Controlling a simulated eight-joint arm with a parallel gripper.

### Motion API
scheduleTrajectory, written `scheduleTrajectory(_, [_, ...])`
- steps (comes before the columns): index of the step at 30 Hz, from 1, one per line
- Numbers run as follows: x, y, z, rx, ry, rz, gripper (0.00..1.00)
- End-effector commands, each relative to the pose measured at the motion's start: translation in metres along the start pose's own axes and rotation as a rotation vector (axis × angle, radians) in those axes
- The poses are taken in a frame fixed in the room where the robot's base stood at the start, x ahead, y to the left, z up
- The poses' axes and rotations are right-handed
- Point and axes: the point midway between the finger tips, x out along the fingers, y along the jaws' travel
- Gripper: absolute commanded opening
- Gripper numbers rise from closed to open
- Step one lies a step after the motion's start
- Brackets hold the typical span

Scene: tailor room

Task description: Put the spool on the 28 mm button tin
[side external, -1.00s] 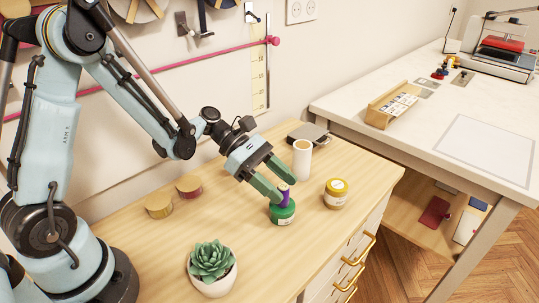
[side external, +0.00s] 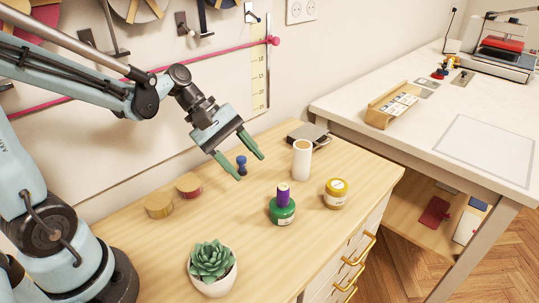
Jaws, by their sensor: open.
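A purple spool (side external: 283,194) stands upright on top of a green tin (side external: 282,212) on the wooden cabinet top. The tin has a pale label too small to read, so I cannot tell its size. A yellow-lidded tin (side external: 336,193) stands to its right. Two low round tins, one tan (side external: 158,205) and one red-sided (side external: 189,186), are at the left. My gripper (side external: 251,169) is open and empty, up and to the left of the spool, clear of it.
A small blue peg-like object (side external: 241,166) shows between my fingers, seemingly behind them. A white cylinder (side external: 302,159) and a dark flat box (side external: 307,136) stand behind the tins. A potted succulent (side external: 212,267) is at the front. The cabinet's front right is clear.

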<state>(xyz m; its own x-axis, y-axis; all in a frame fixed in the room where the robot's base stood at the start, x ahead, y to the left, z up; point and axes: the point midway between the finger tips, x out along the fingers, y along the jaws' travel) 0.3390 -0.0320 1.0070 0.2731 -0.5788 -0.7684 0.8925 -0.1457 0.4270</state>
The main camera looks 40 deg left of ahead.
Motion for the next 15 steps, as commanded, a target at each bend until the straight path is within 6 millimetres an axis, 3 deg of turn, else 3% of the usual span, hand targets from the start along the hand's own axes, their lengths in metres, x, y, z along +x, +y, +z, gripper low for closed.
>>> scheduleTrajectory(9, [-0.024,-0.029,0.006,0.774,0.391,-0.129,0.54])
scheduleTrajectory(15, [-0.041,-0.038,0.004,1.205,0.573,-0.25,0.54])
